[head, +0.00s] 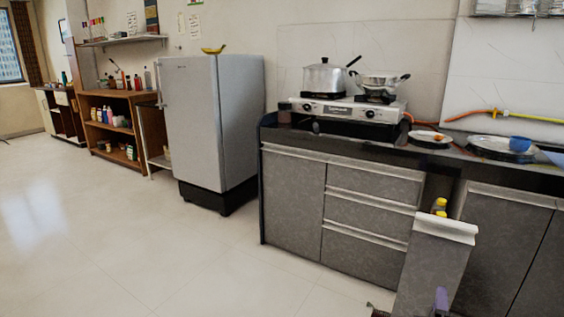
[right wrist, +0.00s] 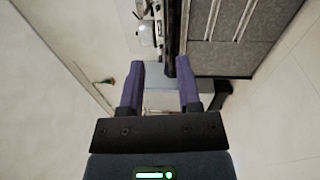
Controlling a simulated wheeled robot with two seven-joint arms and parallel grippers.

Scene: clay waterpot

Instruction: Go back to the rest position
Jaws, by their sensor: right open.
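My right gripper (head: 440,301) shows only as a purple finger tip at the bottom edge of the head view, in front of the pulled-out cabinet unit. In the right wrist view, the right gripper (right wrist: 160,67) has its two purple fingers apart with nothing held between them. The floor and grey cabinets lie beyond the fingers. My left gripper is not in view. No clay waterpot can be made out in either view.
A pull-out unit (head: 434,262) with yellow-capped bottles (head: 439,206) juts from the grey counter (head: 290,205). A stove (head: 345,108) carries a pot (head: 324,77) and a pan (head: 379,80). A fridge (head: 205,125) stands left. The floor (head: 120,240) is clear.

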